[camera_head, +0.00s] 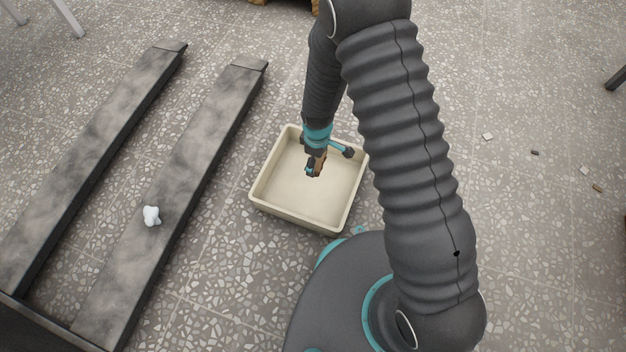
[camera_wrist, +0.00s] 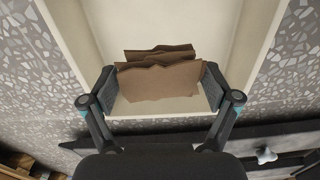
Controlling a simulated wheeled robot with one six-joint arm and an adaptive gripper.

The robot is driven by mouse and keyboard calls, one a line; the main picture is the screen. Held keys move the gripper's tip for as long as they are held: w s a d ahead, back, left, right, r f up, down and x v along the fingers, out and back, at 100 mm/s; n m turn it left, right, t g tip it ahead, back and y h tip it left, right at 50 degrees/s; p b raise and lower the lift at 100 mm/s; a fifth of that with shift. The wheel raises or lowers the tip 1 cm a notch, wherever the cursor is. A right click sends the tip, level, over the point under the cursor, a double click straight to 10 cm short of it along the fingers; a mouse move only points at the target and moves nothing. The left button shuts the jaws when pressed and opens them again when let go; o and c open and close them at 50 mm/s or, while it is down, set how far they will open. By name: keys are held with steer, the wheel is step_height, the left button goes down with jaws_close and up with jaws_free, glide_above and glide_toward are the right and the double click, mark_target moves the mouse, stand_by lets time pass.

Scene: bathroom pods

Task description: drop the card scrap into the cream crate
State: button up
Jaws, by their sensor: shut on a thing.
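The cream crate (camera_head: 290,208) stands on the speckled floor in front of my base, with an open top and an empty-looking bottom. My gripper (camera_head: 315,166) hangs over the crate in the head view. In the wrist view my gripper (camera_wrist: 160,88) is shut on the brown card scrap (camera_wrist: 160,80), with a finger pad at each side edge. The scrap is creased, with a torn upper edge. The crate's pale inside (camera_wrist: 240,40) shows behind and around the scrap. I cannot tell exactly how high the scrap is above the crate bottom.
Two long dark grey beams (camera_head: 205,150) lie to the left of the crate. A white crumpled lump (camera_head: 151,215) sits on the nearer one. Several small bits, including a pale chip (camera_head: 488,136), lie on the floor at right. Floor between is clear.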

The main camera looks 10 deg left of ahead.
step_height(320, 180, down, 6)
steer(key=b, duration=0.3)
stand_by(0.3)
steer(key=o, duration=0.8)
steer(key=shift+r, duration=0.1)
step_height(320, 180, up, 12)
stand_by(0.6)
